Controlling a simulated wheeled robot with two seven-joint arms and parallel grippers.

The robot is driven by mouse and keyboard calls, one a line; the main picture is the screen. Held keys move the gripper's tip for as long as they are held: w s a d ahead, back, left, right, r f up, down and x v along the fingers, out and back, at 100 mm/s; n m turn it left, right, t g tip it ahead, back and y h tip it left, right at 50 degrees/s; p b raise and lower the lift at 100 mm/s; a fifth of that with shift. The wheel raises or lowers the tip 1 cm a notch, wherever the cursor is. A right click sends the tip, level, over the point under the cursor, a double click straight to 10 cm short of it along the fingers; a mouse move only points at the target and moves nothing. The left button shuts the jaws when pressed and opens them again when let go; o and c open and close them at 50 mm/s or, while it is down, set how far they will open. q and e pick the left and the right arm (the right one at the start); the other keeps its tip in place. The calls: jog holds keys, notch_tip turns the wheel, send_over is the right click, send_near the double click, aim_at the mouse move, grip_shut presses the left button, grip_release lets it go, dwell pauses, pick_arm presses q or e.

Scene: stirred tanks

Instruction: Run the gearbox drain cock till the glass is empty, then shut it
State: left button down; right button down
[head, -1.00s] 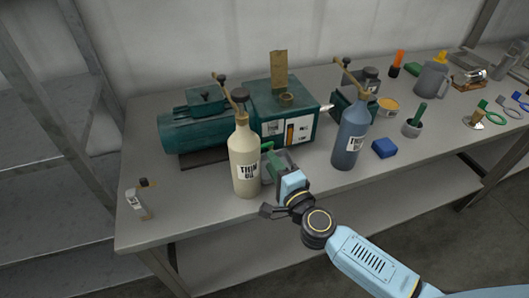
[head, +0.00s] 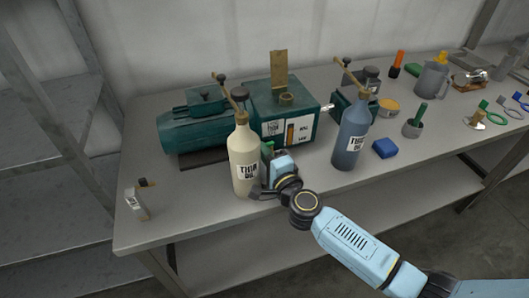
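The teal gearbox (head: 279,108) stands on the bench behind the two bottles. Its front carries a sight glass (head: 290,133) with an amber column in it, between white labels. A small green part (head: 267,148) shows low in front of the gearbox, right of the cream bottle; I cannot tell whether it is the drain cock. My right gripper (head: 268,171) is low in front of the gearbox, close beside the cream bottle. Its fingers are hidden, so its opening cannot be told. My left gripper is out of view.
A cream oil bottle (head: 243,165) stands just left of my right gripper, and a blue one (head: 350,140) to its right. The bench's front left is mostly clear.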

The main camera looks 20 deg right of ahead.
jog(key=shift+d, duration=0.1)
jog(key=shift+s+d+n+g+y, duration=0.15)
jog(key=shift+n+g+y, duration=0.15)
jog(key=shift+n+y, duration=0.7)
jog(key=c, duration=1.5)
grip_release()
jog(key=shift+b+v, duration=0.45)
jog(key=shift+v, duration=6.25)
jog(key=shift+d, duration=0.1)
jog(key=shift+c, duration=0.2)
